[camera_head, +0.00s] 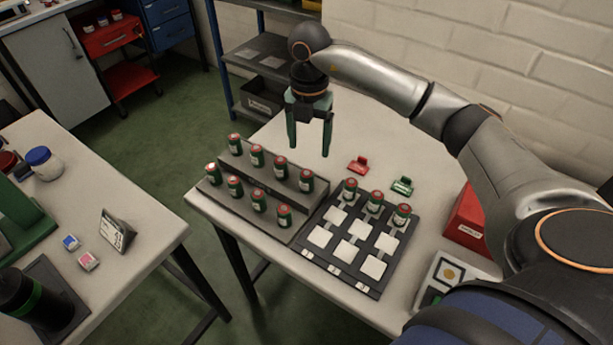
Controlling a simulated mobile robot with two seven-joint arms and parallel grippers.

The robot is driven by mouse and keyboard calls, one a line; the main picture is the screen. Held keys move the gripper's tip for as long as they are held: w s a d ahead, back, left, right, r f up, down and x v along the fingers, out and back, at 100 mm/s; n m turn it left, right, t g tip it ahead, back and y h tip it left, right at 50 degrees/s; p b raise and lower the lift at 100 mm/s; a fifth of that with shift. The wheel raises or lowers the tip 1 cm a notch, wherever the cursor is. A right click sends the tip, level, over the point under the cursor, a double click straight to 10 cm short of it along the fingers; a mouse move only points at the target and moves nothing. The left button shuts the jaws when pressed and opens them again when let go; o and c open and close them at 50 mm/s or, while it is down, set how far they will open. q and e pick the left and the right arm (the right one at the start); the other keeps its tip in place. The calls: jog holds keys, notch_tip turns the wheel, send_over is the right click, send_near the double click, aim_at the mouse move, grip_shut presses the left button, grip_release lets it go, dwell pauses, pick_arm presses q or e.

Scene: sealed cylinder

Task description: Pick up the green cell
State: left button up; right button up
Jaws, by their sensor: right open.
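Several green cells with red tops stand upright in two rows on a grey stepped rack; one is the green cell (306,181) at the right end of the back row. Three more green cells stand along the back row of the dark tray (313,266), the rightmost being a cell (402,214). My right gripper (310,150) points down, open and empty, above and behind the rack (262,226), apart from the cells. My left gripper is not in view.
A red holder (358,165) and a green holder (402,186) lie behind the tray. A red box (467,222) stands at the right. White pads fill the tray's front places. A second table (150,215) stands at the left across a gap.

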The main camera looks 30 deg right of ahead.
aim_at(307, 173)
jog(key=f, duration=0.3)
jog(key=f+p, duration=0.1)
jog(key=f, duration=0.7)
jog(key=shift+s+a+f, duration=0.1)
jog(key=shift+a+f, duration=0.1)
jog(key=shift+a, duration=0.15)
grip_shut()
